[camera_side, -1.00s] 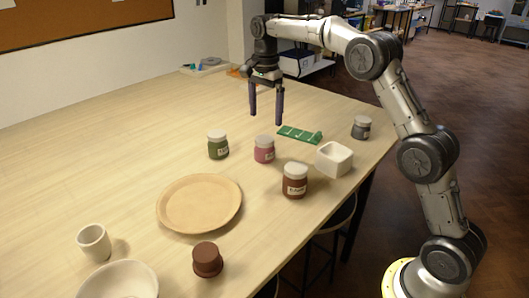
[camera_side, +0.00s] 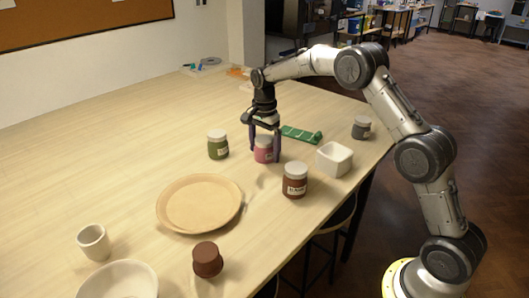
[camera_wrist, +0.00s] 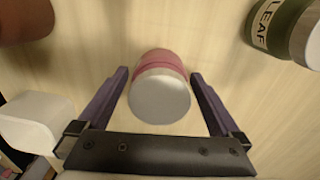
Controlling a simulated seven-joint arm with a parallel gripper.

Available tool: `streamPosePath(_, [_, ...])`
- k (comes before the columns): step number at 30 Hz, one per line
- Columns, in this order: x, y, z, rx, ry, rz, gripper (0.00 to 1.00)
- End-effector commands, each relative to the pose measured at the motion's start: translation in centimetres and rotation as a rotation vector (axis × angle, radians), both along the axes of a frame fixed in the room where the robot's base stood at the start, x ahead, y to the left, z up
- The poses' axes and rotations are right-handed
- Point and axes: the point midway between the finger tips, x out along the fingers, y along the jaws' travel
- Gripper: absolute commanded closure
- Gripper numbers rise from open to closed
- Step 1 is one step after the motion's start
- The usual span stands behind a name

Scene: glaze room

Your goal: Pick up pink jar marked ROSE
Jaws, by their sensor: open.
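The pink jar (camera_side: 263,150) with a pale lid stands upright on the table. My gripper (camera_side: 264,157) is lowered over it, pointing down, with a finger on each side of the jar. In the wrist view the pink jar (camera_wrist: 160,90) sits between the two dark fingers of my gripper (camera_wrist: 161,80), with a gap on each side. The gripper is open. The jar's label is not readable in either view.
A green jar (camera_side: 218,146), reading LEAF in the wrist view (camera_wrist: 283,28), stands to the left. A brown jar (camera_side: 295,182) and a white square pot (camera_side: 334,160) are to the right. A green strip (camera_side: 301,134) lies behind. A tan plate (camera_side: 199,204) is in front.

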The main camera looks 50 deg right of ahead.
Motion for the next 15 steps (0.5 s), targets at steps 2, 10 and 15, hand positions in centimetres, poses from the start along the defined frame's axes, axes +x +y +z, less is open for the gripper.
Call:
streamPosePath(2, [-0.01, 0.00, -0.20, 0.000, 0.000, 0.000, 0.00])
streamPosePath(10, [0.00, 0.00, -0.15, 0.000, 0.000, 0.000, 0.18])
streamPosePath(15, [0.00, -0.01, -0.13, 0.000, -0.001, 0.000, 0.49])
